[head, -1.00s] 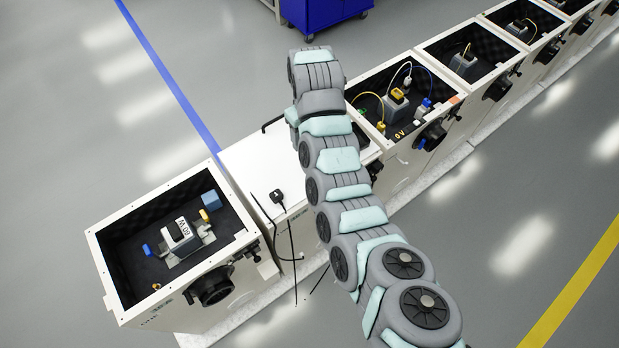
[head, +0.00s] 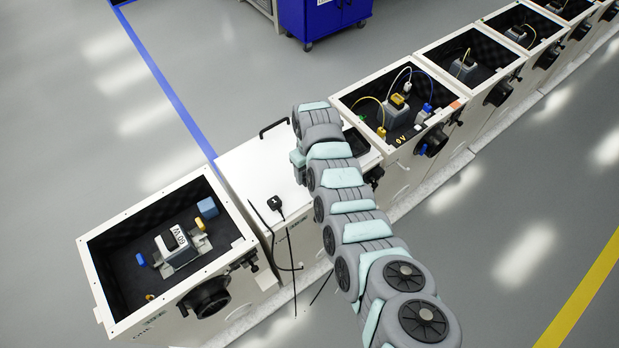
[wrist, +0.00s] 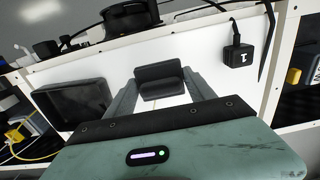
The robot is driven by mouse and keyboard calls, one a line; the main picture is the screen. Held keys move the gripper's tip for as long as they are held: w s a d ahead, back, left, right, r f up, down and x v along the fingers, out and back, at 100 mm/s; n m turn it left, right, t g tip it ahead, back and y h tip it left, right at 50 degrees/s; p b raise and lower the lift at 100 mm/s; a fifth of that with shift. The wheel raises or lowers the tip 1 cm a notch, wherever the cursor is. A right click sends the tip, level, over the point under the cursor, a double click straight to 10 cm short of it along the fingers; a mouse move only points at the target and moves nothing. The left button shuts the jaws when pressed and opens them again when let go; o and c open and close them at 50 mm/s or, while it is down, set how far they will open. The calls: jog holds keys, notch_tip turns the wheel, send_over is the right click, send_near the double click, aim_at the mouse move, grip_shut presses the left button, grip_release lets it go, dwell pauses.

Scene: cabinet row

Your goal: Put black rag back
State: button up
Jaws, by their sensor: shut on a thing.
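A dark, folded-looking piece, apparently the black rag (wrist: 160,82), sits between my fingertips in the wrist view. My gripper (wrist: 160,92) is shut on it, above or near the white cabinet top (wrist: 205,75). I cannot tell whether the rag touches that top. In the head view my arm reaches over the same white top (head: 250,165), and my arm hides the rag and the fingertips there. A dark rectangular recess or tray (wrist: 75,105) lies left of my gripper in the wrist view.
A small black box marked 1 (wrist: 238,55) with a cable sits on the white top; it also shows in the head view (head: 277,203). A black handle (head: 272,128) stands at its far edge. Open cabinets with devices (head: 175,245) and wires (head: 398,105) flank it.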

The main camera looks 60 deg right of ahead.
jog(key=shift+f+b, duration=0.45)
jog(key=shift+f, duration=1.5)
jog(key=shift+f, duration=0.2)
jog(key=o, duration=1.3)
jog(key=shift+r, duration=0.1)
notch_tip(320, 180, up, 12)
jog(key=shift+r+p, duration=0.1)
jog(key=shift+p, duration=0.3)
